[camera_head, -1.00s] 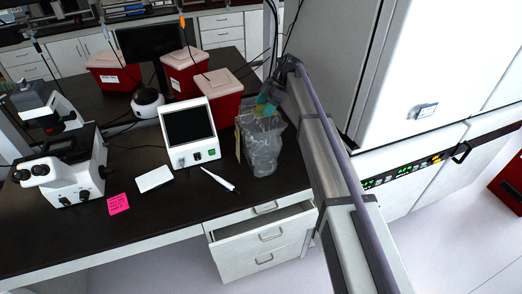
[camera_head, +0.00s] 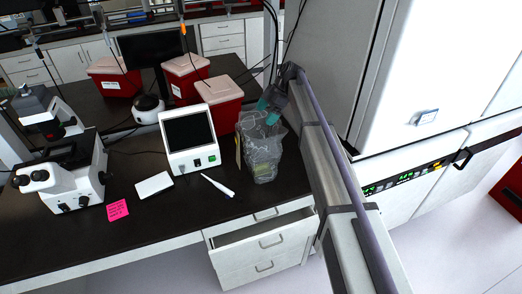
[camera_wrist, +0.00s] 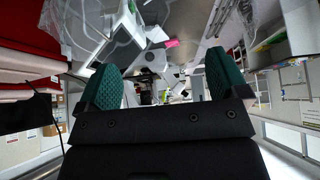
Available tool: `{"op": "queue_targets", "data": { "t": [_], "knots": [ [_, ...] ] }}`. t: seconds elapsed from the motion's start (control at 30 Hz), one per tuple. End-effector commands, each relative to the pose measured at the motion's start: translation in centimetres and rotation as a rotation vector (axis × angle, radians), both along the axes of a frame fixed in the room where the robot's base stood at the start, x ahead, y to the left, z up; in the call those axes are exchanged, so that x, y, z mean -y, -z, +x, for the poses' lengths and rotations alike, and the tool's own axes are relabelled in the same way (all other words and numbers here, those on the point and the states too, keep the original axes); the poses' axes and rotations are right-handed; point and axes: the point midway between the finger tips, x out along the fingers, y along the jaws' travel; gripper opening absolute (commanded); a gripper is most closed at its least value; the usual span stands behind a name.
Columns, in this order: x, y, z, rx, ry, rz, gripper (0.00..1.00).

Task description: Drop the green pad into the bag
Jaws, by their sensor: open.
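A clear plastic bag (camera_head: 262,158) stands upright at the right end of the dark bench. My gripper (camera_head: 268,111) is over the bag's open top, with its teal fingertips close to the rim. In the wrist view the two teal-faced fingers (camera_wrist: 161,88) are spread wide with nothing between them. Clear film, likely the bag (camera_wrist: 72,28), shows at the upper left of that view. I cannot make out a separate green pad in the current views; whether it lies inside the bag is unclear.
A white device with a dark screen (camera_head: 188,138) stands left of the bag, and a red bin (camera_head: 218,101) is behind it. A white pen-like tool (camera_head: 217,186) lies in front. An open drawer (camera_head: 262,232) juts out below. A tall white cabinet (camera_head: 420,70) is on the right.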

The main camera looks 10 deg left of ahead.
Motion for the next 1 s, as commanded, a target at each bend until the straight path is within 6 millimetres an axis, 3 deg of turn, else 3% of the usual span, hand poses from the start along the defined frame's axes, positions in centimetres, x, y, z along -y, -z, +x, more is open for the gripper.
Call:
{"op": "queue_targets", "data": {
  "t": [0.2, 0.3, 0.9, 1.0],
  "knots": [
    [2.1, -4.8, 1.1, -0.001, 0.002, 0.0, 0.92],
    [2.9, -6.0, 1.5, 0.0, 0.001, 0.0, 0.92],
    [3.3, -5.7, 1.6, -0.002, 0.003, -0.001, 0.92],
    [3.3, -5.7, 1.7, -0.064, 0.126, -0.038, 0.92]
  ]
}}
